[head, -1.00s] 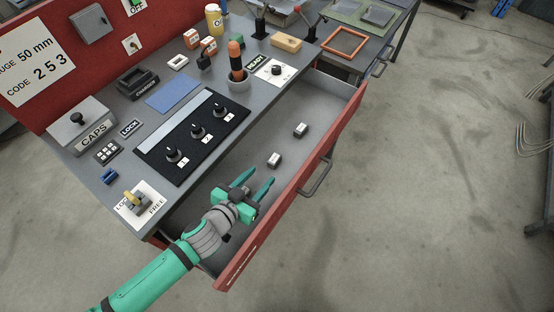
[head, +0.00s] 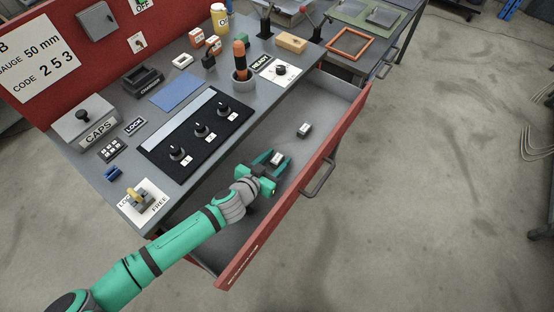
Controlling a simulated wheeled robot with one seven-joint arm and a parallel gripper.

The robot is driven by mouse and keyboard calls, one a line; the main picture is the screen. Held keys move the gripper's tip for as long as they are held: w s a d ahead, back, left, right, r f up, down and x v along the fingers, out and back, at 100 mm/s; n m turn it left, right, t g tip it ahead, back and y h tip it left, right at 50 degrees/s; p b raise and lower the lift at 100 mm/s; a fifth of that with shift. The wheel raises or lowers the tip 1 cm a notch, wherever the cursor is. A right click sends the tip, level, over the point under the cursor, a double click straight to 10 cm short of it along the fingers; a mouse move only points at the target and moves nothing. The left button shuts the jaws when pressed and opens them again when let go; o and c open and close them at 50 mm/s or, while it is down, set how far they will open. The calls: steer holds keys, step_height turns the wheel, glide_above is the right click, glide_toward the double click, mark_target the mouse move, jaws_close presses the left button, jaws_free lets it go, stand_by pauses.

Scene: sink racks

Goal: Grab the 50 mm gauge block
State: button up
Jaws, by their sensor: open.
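Two small pale blocks with dark ends lie in the open red-fronted drawer (head: 238,242). The nearer block (head: 277,159) is between the fingers of my gripper (head: 270,158), or just below them; I cannot tell whether they touch it. The farther block (head: 304,129) lies free, deeper along the drawer to the upper right. My gripper is open. Any size marks on the blocks are too small to read. A sign (head: 38,60) on the red back panel shows "GAUGE 50 mm" and "CODE 253".
The drawer's red front (head: 300,190) with its handle (head: 319,178) stands to the right of my gripper. The bench edge and a black panel with three knobs (head: 200,131) are to the left. The drawer floor around the farther block is clear.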

steer(key=shift+w+d, duration=0.1)
jaws_close()
